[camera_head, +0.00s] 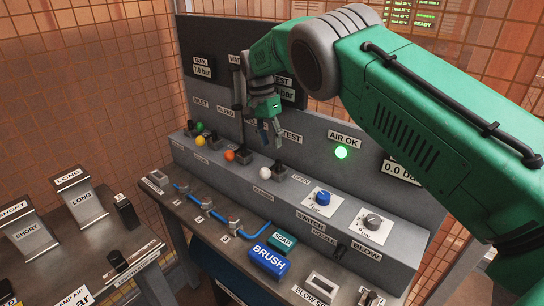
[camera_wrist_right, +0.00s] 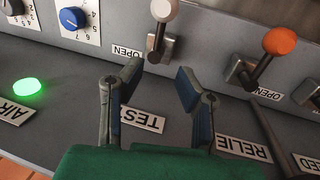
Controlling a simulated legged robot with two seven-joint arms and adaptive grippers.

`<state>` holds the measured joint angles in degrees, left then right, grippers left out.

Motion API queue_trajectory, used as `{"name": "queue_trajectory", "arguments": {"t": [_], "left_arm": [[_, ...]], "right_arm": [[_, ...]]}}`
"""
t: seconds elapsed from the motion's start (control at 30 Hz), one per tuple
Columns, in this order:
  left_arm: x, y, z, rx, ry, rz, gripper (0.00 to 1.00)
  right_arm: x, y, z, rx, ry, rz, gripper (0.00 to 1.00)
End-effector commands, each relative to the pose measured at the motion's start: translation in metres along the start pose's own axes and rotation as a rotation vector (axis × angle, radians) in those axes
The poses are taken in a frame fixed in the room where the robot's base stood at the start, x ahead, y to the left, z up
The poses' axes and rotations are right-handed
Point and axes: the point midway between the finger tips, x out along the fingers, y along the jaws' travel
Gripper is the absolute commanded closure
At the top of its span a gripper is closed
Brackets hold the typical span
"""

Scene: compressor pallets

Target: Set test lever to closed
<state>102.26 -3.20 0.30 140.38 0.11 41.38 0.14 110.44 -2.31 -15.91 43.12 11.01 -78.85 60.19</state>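The test lever has a white ball knob (camera_head: 265,168) and a dark shaft in a bracket on the sloped grey panel, below the TEST label (camera_head: 291,137). In the wrist view, its white knob (camera_wrist_right: 164,10) is at the top, with an OPEN label (camera_wrist_right: 127,52) beside its bracket. The knob tilts outward, away from the TEST label. My right gripper (camera_head: 267,136) is above the lever, and its fingers are apart and empty. In the wrist view, the right gripper's fingertips (camera_wrist_right: 158,76) point towards the lever bracket, with the knob beyond them. My left gripper is not in view.
An orange-knobbed lever (camera_wrist_right: 279,41) stands beside the test lever, with yellow (camera_head: 200,141) and green (camera_head: 199,126) knobs further left. A blue dial (camera_head: 322,198) and a grey dial (camera_head: 373,221) are to the right. A green AIR OK lamp (camera_head: 341,152) is lit.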

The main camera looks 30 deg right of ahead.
Motion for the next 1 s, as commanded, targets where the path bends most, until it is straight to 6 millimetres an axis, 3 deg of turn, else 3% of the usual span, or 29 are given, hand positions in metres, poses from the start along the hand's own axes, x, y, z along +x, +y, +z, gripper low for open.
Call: {"name": "queue_trajectory", "arguments": {"t": [0.1, 0.33, 1.0], "left_arm": [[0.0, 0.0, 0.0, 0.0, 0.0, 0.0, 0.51], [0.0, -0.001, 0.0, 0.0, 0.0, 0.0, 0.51], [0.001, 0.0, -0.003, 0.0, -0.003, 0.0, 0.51]], "right_arm": [[-0.024, -0.002, 0.0, -0.001, 0.0, -0.002, 0.7], [-0.049, -0.003, 0.002, -0.001, -0.002, 0.002, 0.7], [-0.052, -0.003, 0.002, -0.001, -0.003, 0.004, 0.7]]}}
